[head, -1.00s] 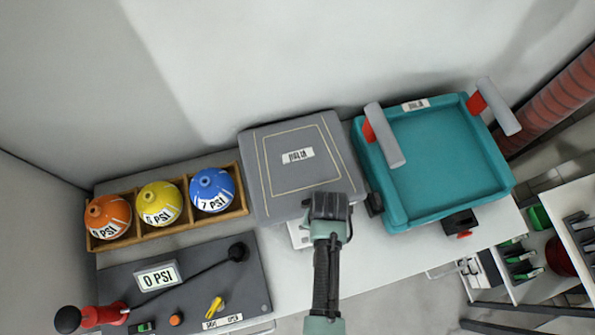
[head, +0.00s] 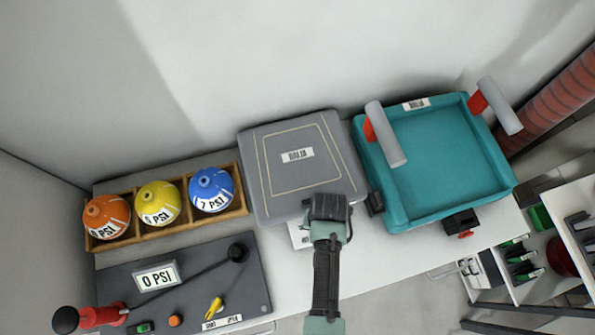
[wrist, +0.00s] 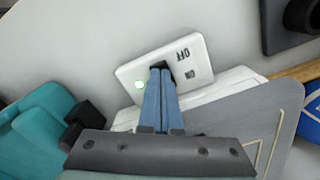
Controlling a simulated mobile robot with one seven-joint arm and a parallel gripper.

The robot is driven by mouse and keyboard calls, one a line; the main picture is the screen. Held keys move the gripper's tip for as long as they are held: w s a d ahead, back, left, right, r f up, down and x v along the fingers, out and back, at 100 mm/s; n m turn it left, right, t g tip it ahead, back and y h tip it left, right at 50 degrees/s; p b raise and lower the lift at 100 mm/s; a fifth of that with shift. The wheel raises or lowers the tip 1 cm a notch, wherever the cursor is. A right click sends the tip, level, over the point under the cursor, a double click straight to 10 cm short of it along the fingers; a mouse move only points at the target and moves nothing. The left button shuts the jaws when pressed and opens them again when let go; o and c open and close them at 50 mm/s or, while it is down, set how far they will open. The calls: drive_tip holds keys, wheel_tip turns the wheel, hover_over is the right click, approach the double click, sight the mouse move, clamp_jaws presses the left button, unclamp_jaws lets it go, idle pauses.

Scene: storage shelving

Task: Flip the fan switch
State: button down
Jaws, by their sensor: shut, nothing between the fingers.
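I cannot tell which way the toggle leans. In the head view my gripper (head: 328,207) covers most of the plate (head: 299,235), in front of the grey box.
The grey box (head: 297,190) lies just beyond my gripper. A teal tray (head: 400,213) with upright grey handles is to the right. A wooden rack (head: 238,206) with orange, yellow and blue balls and a grey lever panel (head: 205,270) are at left.

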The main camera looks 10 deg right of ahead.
drive_tip(key=shift+f+b, duration=0.35)
drive_tip(key=shift+f, duration=0.2)
drive_tip(key=shift+r, duration=0.1)
wheel_tip(320, 180, up, 7)
drive_tip(key=p, duration=0.7)
drive_tip(key=shift+p, duration=0.3)
idle(0.4)
